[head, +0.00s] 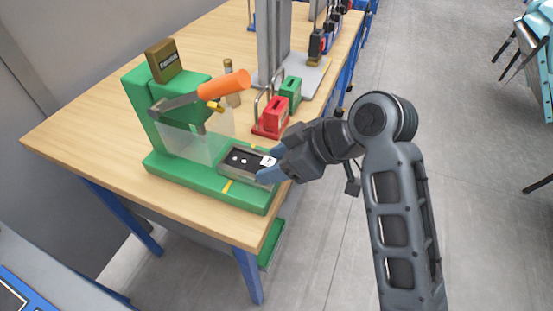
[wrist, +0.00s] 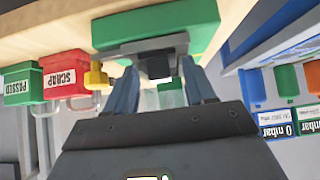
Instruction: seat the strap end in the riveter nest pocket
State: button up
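The green riveter (head: 195,175) stands on the wooden bench with its orange handle (head: 224,84) raised and a clear guard at its front. Its grey nest (head: 226,174) is on the near right of the base. A dark strip with pale dots, apparently the strap end (head: 245,159), lies in the nest with a white patch at its right end. My gripper (head: 271,163) is at that end, its blue fingers either side. In the wrist view my gripper (wrist: 157,75) has its fingers apart, with a dark piece between their tips. Contact and full seating cannot be made out.
A red SCRAP bin (head: 271,119) and a green bin (head: 290,93) stand behind the nest; the red bin (wrist: 66,74) also shows in the wrist view. A grey column (head: 274,45) rises farther back. The bench's front left (head: 75,130) is clear.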

jog(key=shift+o, duration=0.9)
jog(key=shift+r, duration=0.2)
jog(key=v, duration=1.2)
jog(key=shift+f, duration=0.15)
